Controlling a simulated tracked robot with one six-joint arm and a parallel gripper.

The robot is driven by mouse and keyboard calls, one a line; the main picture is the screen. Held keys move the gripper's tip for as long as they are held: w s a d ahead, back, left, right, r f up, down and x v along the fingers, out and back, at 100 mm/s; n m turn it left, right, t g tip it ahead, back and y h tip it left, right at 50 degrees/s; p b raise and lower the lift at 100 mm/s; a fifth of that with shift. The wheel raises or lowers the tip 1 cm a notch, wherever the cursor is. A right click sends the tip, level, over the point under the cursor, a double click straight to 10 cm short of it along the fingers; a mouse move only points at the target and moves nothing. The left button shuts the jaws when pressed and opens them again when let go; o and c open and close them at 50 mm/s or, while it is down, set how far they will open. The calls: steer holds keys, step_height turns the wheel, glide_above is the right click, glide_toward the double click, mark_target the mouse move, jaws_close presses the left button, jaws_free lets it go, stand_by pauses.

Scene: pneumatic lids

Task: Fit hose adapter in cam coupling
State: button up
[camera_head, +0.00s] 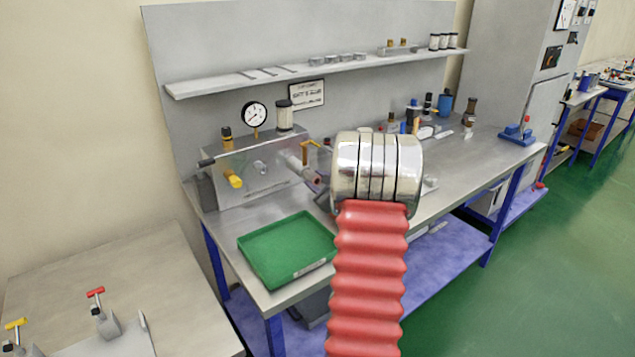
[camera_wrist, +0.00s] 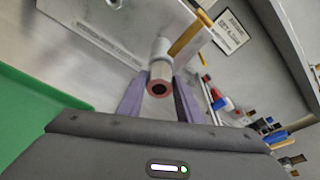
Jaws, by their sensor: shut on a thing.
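The cam coupling (camera_head: 292,162) sticks out from the front of the grey metal box, with a brass-coloured lever (camera_head: 314,147) beside it. In the wrist view the lever (camera_wrist: 190,38) slants up to the right. The hose adapter (camera_head: 313,181) is a short grey piece with a reddish, hollow end, facing me in the wrist view (camera_wrist: 158,88). My gripper (camera_wrist: 160,80) is shut on the adapter, one purple-grey finger on each side. The adapter lines up with the coupling; I cannot tell how deep it sits. My shiny wrist hides most of the gripper in the head view.
The metal box (camera_head: 250,172) carries a gauge (camera_head: 254,114) and a yellow knob (camera_head: 233,180). A green tray (camera_head: 270,238) lies in front. Small bottles (camera_head: 412,113) stand at the right. A shelf (camera_head: 300,72) runs above. A lower bench (camera_head: 105,255) is at left.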

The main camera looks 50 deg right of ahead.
steer(key=shift+w+d, duration=0.1)
steer(key=shift+w, duration=0.3)
steer(key=o, duration=1.1)
steer(key=shift+v, duration=3.45)
steer(key=v, duration=1.4)
steer(key=shift+d, duration=0.15)
steer(key=shift+w, duration=0.1)
